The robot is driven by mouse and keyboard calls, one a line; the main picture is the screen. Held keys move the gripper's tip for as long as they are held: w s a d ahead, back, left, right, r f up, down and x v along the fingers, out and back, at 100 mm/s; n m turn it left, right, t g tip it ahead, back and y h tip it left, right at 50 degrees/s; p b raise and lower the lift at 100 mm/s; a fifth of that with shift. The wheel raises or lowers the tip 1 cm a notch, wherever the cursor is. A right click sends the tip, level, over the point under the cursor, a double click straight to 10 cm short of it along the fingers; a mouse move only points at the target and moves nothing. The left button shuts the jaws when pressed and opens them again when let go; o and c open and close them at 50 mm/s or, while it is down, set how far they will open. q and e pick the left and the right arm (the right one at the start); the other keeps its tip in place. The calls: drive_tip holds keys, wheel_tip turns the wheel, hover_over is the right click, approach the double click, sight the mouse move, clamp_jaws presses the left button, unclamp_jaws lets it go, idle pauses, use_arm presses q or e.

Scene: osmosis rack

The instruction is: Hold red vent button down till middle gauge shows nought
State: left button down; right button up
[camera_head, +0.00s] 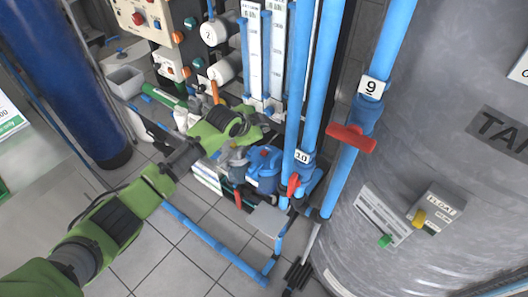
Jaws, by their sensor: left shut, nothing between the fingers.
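My left arm comes in from the lower left. Its green wrist hangs over the pipework in the middle, and my left gripper (236,158) is shut and empty close to the blue pump (264,166). The fingertips are hard to make out against the fittings. I cannot pick out the red vent button with certainty. A large red button (138,19) sits on the cream control panel (150,10) at the upper left, well away from the gripper. No gauge face can be read, so I cannot tell which is the middle gauge. My right gripper is not in view.
Blue pipes cross the middle, with a red valve handle (352,138) on the pipe tagged 9. A large grey tank (440,150) fills the right. A dark blue cylinder (65,75) stands at the left. Tiled floor (190,260) is open at the bottom.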

use_arm(q)
drive_tip(key=shift+f, duration=0.2)
drive_tip(key=b, duration=0.7)
hover_over(263, 154)
wheel_tip(263, 154, down, 7)
drive_tip(key=shift+w+r, duration=0.1)
drive_tip(key=shift+f+b, duration=0.3)
drive_tip(key=shift+f, duration=0.55)
drive_tip(key=shift+f, duration=0.4)
drive_tip(key=shift+f+b, duration=0.4)
drive_tip(key=shift+f, duration=0.15)
idle(1.6)
drive_tip(key=shift+r, duration=0.15)
idle(1.4)
drive_tip(key=shift+r+p, duration=0.8)
drive_tip(key=shift+p, duration=0.1)
